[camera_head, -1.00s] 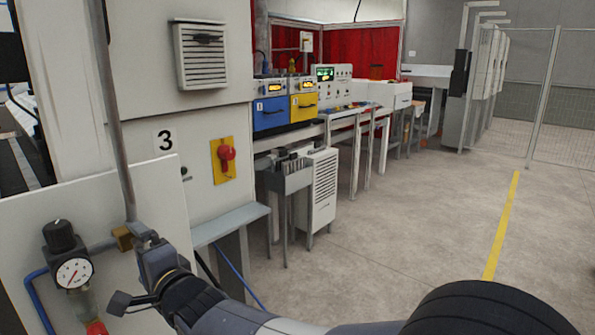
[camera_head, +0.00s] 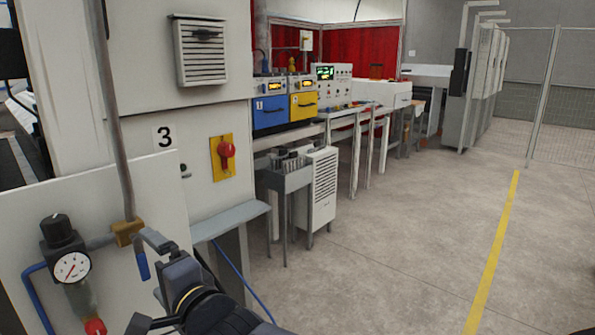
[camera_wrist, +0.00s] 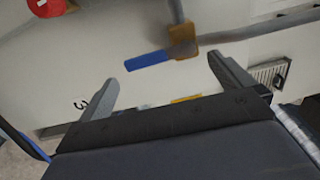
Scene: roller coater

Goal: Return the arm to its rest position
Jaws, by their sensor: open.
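My gripper (camera_head: 142,280) is at the lower left of the head view, in front of the white panel and below the brass valve (camera_head: 127,233). The valve's blue lever (camera_head: 142,265) hangs down beside the fingers. In the wrist view my gripper (camera_wrist: 162,70) has its two fingers wide apart with nothing between them. The brass valve (camera_wrist: 182,42) and its blue lever (camera_wrist: 147,61) lie beyond the fingertips there. The lever looks free of the fingers. Most of my arm is outside the head view's lower edge.
A pressure gauge (camera_head: 72,267) is on the panel at left. A vertical pipe (camera_head: 114,110) rises from the valve. A grey shelf (camera_head: 232,221) juts out behind my gripper. Open floor (camera_head: 400,255) with a yellow line (camera_head: 497,245) lies to the right.

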